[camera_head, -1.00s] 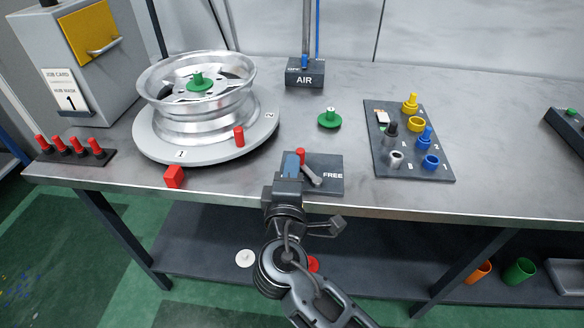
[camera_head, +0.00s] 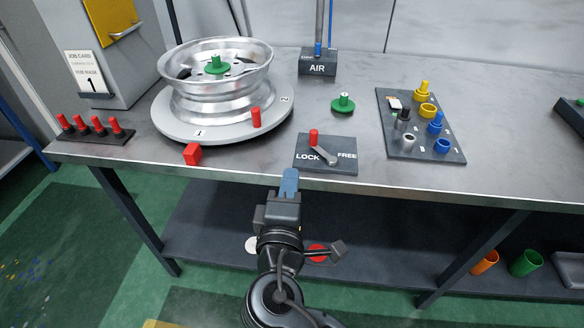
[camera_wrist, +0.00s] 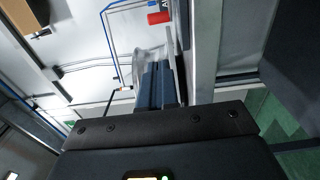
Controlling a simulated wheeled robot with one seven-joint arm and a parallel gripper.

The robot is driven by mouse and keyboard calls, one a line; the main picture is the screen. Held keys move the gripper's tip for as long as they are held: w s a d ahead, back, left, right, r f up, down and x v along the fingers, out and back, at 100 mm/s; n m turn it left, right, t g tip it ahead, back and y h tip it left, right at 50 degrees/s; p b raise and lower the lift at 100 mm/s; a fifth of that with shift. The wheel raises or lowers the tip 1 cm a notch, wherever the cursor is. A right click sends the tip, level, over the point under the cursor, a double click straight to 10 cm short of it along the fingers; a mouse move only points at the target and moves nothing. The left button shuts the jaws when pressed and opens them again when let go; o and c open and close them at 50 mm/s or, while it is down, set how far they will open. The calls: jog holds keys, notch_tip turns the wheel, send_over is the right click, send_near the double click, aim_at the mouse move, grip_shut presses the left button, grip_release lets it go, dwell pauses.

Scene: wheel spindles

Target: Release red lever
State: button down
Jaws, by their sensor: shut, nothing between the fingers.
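The red-knobbed lever (camera_head: 314,138) stands on a dark plate (camera_head: 312,166) at the table's front edge. The plate is marked LOCK at left and FREE at right. The red knob is at the upper middle, nearer LOCK, and the grey lever arm slants down right from it. My gripper (camera_head: 289,178) is shut and empty, with its blue fingers just in front of the table edge, below and left of the plate, apart from the lever. The blue fingers also show in the wrist view (camera_wrist: 160,85); a red piece (camera_wrist: 158,17) there cannot be identified surely.
A silver wheel (camera_head: 213,85) sits on a round grey plate (camera_head: 165,120) at left. A red block (camera_head: 192,154) and a rack of red pegs (camera_head: 90,128) are near the front edge. A green knob (camera_head: 343,104) and a dark parts board (camera_head: 440,155) stand to the right.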

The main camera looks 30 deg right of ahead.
aim_at(307, 161)
jog(key=shift+v, duration=1.4)
jog(key=shift+d+r, duration=0.1)
jog(key=n+y+p, duration=0.1)
jog(key=s+t+y+p, duration=0.1)
jog(key=p, duration=0.1)
jog(key=shift+s+d+n+p, duration=0.25)
jog(key=shift+n+p, duration=0.05)
jog(key=shift+n, duration=0.1)
jog(key=p+x, duration=0.2)
jog(key=x, duration=0.7)
jog(key=shift+w, duration=0.1)
jog(key=d, duration=0.1)
jog(key=w+d+p, duration=0.1)
jog(key=d, duration=0.1)
jog(key=shift+w, duration=0.25)
jog(key=shift+w+d, duration=0.2)
jog(key=shift+d, duration=0.4)
